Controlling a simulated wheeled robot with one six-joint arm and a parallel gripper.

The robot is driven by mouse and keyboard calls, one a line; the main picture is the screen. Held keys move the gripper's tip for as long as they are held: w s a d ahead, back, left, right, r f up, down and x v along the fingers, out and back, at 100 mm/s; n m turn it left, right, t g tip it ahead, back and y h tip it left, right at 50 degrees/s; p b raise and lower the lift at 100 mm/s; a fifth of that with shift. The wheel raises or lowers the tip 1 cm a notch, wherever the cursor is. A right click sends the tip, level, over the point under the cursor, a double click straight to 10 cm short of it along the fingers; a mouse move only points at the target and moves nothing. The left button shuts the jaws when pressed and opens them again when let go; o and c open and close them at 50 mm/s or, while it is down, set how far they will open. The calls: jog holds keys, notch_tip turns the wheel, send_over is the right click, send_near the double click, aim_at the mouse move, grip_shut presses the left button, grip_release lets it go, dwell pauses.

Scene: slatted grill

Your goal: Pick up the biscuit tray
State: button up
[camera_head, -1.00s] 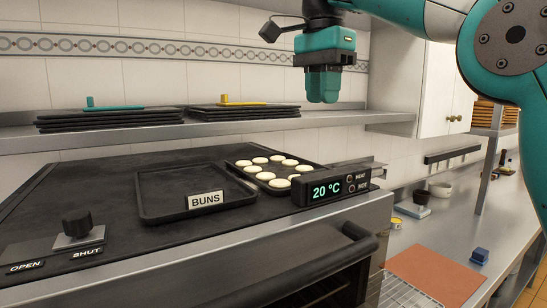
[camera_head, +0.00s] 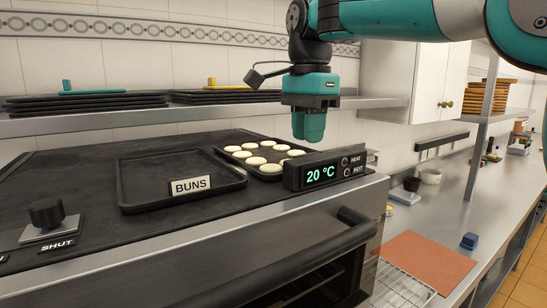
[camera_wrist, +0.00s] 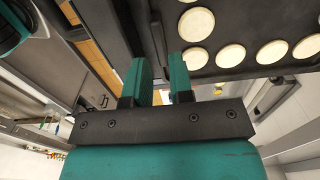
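The biscuit tray (camera_head: 236,164) is a dark tray holding several pale round biscuits. It lies on the black oven top behind the temperature display. My gripper (camera_head: 309,137) hangs pointing down above the area just right of the tray, apart from it. In the wrist view my gripper (camera_wrist: 161,78) has two teal fingers with a gap between them and nothing in the gap. The tray also shows in the wrist view (camera_wrist: 236,34), at the upper right beyond the fingers; its far part is cut off.
An empty dark tray (camera_head: 140,195) with a BUNS sign (camera_head: 190,185) lies left of the biscuit tray. The temperature display (camera_head: 322,175) stands at the oven's front right. A shelf (camera_head: 130,122) with stacked dark trays runs above. A knob (camera_head: 46,213) is at left.

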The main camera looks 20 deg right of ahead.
jog(key=shift+f+p, duration=0.8)
jog(key=shift+f, duration=1.75)
jog(key=shift+c, duration=0.4)
grip_shut()
jog(key=shift+r, duration=0.1)
